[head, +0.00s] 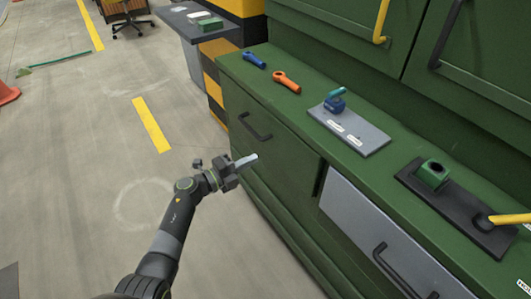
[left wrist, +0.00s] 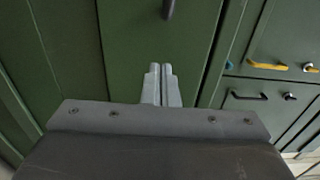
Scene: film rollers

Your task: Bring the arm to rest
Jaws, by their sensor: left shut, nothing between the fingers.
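My left arm comes in from the bottom left of the head view. Its gripper (head: 248,160) is in the air in front of the green cabinet's drawer fronts, below the counter top, with the fingers pointing right. The left wrist view shows the two grey fingers (left wrist: 161,84) side by side, shut, with nothing between them. Behind them is a green cabinet front (left wrist: 125,45) with a dark handle (left wrist: 168,9) at the top. My right gripper does not show in either view.
On the green counter (head: 250,85) lie a blue tool (head: 254,60), an orange tool (head: 287,82), a grey plate (head: 365,137) with a blue block (head: 335,104), and a dark plate (head: 462,211) with a green block (head: 432,174). A drawer handle (head: 255,127) sticks out near the gripper. Open floor lies left.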

